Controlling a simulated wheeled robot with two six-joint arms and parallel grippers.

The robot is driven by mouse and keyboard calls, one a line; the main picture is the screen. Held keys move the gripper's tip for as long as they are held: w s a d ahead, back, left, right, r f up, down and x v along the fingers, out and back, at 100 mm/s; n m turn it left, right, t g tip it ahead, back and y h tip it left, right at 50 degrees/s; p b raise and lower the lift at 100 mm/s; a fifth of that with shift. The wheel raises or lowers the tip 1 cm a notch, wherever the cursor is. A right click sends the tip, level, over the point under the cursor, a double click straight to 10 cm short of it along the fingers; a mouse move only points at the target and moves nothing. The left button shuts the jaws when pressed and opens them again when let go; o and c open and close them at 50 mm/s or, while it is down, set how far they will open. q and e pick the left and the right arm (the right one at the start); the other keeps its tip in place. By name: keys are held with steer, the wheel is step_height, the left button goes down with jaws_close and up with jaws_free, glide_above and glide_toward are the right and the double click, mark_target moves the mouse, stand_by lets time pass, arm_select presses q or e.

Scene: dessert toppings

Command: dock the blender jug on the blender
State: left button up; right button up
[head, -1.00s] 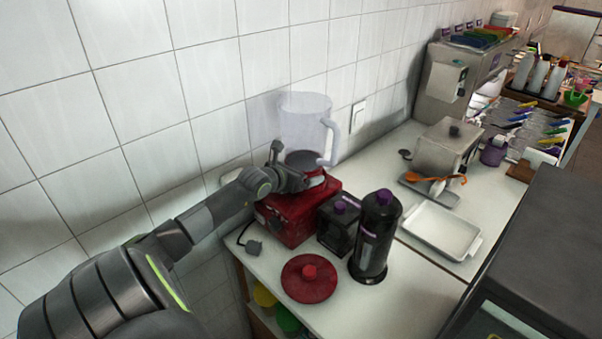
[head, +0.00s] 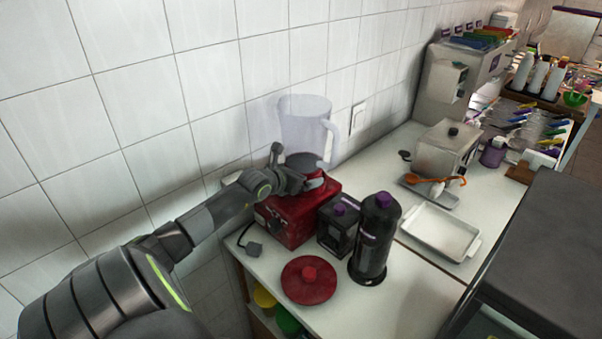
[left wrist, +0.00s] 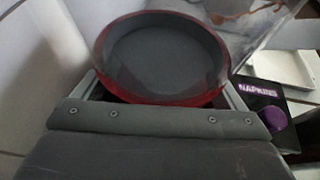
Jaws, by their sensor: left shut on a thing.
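The clear blender jug (head: 305,122) has a dark base and a handle on its right side. It stands about upright over the red blender base (head: 290,222) by the wall. My left gripper (head: 298,182) is shut on the jug's lower end. In the left wrist view, a round grey bottom with a red rim (left wrist: 160,57) fills the space ahead of my gripper (left wrist: 160,95). My gripper hides the join in the head view, so I cannot tell whether the jug rests on the blender. My right gripper is not in view.
A red lid (head: 309,281) lies on the counter in front. A black napkin box (head: 339,232) and a dark bottle (head: 374,240) stand close right of the blender. A white tray (head: 440,232) and a steel container (head: 447,150) are farther right. The tiled wall is close behind.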

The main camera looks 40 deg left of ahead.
arm_select(q)
steer(key=shift+w+d+r, duration=0.1)
steer(key=shift+r, duration=0.35)
steer(key=shift+p, duration=0.3)
steer(key=shift+f+b, duration=0.3)
steer(key=shift+f, duration=0.05)
stand_by(0.6)
steer(key=shift+f, duration=0.5)
